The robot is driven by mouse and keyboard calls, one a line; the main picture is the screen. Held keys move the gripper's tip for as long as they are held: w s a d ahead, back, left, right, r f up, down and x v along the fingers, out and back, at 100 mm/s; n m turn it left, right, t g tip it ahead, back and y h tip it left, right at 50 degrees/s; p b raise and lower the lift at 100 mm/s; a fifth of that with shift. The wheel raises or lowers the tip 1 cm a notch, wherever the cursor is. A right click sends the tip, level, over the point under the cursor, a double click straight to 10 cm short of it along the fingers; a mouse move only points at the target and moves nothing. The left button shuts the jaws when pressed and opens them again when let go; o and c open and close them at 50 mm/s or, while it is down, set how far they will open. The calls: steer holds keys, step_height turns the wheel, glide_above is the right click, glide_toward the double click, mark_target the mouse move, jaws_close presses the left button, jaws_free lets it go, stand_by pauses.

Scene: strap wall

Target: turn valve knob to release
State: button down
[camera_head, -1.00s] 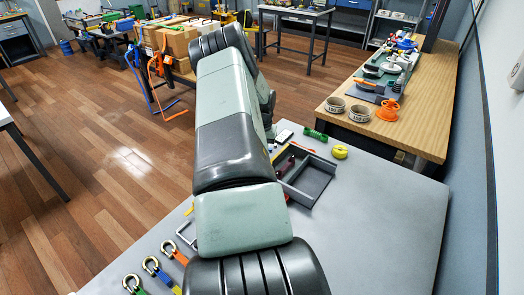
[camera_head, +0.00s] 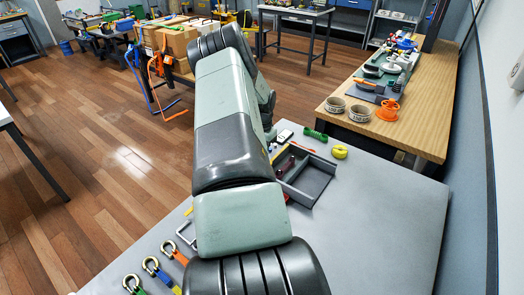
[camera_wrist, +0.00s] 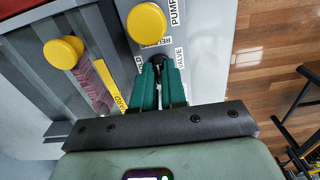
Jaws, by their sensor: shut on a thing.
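In the wrist view my gripper (camera_wrist: 160,70) points away from the camera, its two green fingers close together. They are shut on a small dark knob (camera_wrist: 157,61), which they mostly hide. It sits on a light panel (camera_wrist: 190,50) beside printed words reading "VALVE" and "PUMP", with other lettering partly covered. How far the knob is turned cannot be made out. In the head view my own arm hides the gripper and the knob.
In the wrist view, a round yellow knob (camera_wrist: 146,23) stands just beyond the fingers, another (camera_wrist: 63,50) to the left. A yellow labelled strip (camera_wrist: 108,84) lies close left. In the head view, a grey tray (camera_head: 318,165) sits on the grey table (camera_head: 385,215), whose right part is clear.

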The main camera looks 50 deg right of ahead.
steer(key=c, duration=1.2)
jaws_free()
step_height(320, 180, up, 11)
steer(key=shift+f, duration=0.1)
